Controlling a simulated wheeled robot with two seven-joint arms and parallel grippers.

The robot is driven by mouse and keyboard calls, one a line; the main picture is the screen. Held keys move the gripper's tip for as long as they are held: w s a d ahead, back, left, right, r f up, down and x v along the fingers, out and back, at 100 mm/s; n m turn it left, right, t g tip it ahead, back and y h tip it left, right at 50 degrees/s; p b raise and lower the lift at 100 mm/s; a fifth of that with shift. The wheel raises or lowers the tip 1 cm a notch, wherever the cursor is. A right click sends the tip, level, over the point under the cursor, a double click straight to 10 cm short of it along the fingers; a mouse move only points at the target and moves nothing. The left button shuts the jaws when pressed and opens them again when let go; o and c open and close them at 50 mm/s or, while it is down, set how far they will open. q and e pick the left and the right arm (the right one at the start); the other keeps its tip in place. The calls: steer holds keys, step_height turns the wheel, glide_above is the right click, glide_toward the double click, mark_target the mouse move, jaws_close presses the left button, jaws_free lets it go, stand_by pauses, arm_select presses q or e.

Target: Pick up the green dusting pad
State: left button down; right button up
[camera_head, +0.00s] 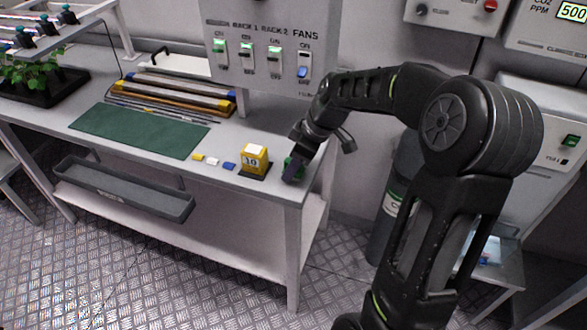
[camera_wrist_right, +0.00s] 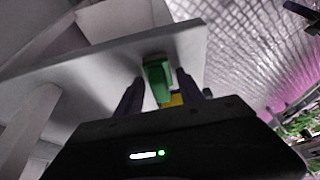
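The green dusting pad (camera_wrist_right: 157,78) is on the table top near its front right corner. My right gripper (camera_head: 291,173) is low at the table's right end, just right of the yellow block. In the right wrist view its two dark fingers (camera_wrist_right: 158,92) stand apart, one on each side of the pad, with a gap visible on the right side. I cannot tell whether either finger touches it. My left gripper is not in view.
A yellow block marked 10 (camera_head: 254,158) stands on a dark base close left of the gripper. Small yellow, white and blue pieces (camera_head: 212,161) lie farther left, then a green mat (camera_head: 140,131). A switch panel (camera_head: 262,45) rises behind. A grey tray (camera_head: 122,190) hangs below the front edge.

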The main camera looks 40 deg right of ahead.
jaws_close()
stand_by(0.4)
step_height(320, 180, up, 10)
steer(key=shift+r, duration=0.1)
stand_by(0.4)
stand_by(0.4)
